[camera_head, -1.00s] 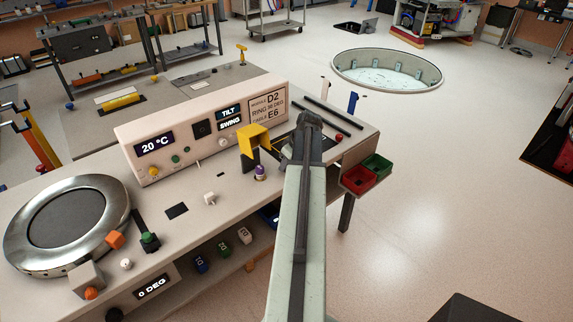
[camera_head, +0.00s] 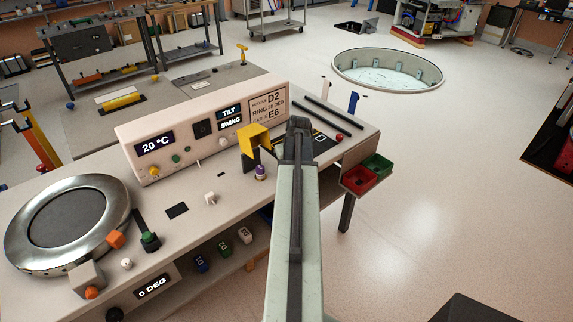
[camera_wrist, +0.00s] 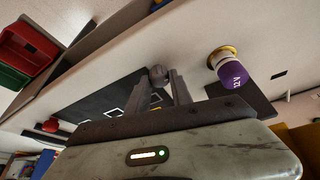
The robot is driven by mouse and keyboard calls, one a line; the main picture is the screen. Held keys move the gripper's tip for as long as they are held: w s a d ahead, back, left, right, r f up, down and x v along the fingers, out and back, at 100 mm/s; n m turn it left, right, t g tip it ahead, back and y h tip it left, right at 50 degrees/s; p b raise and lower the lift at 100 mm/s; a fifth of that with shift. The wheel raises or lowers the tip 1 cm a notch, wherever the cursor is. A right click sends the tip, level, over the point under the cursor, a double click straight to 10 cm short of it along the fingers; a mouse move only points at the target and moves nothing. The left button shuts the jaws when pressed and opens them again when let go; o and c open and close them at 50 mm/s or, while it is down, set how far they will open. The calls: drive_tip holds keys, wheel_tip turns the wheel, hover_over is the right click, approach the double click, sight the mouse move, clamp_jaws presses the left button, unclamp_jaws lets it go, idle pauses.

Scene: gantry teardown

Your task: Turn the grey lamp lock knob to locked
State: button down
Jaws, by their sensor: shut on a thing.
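A grey rounded knob (camera_wrist: 158,75) shows in the wrist view, between the tips of my gripper (camera_wrist: 160,84). The two fingers stand on either side of it and are shut on it. A black plate with white square outlines (camera_wrist: 104,104) lies beside it on the bench top. In the head view my gripper (camera_head: 299,128) is over the right part of the bench, right of the yellow bracket (camera_head: 254,139). My arm hides the knob there, and I cannot read its locked or unlocked marking.
A purple 12V cylinder (camera_wrist: 232,70) stands close to the fingers; it also shows in the head view (camera_head: 260,173). The console (camera_head: 200,130) stands behind. A red bin (camera_head: 358,180) and a green bin (camera_head: 378,165) hang at the bench's right end.

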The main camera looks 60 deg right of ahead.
drive_tip(key=c, duration=1.1)
unclamp_jaws()
drive_tip(key=shift+c, duration=0.2)
drive_tip(key=p+v, duration=0.7)
drive_tip(key=v, duration=0.1)
drive_tip(key=shift+w+f, duration=0.1)
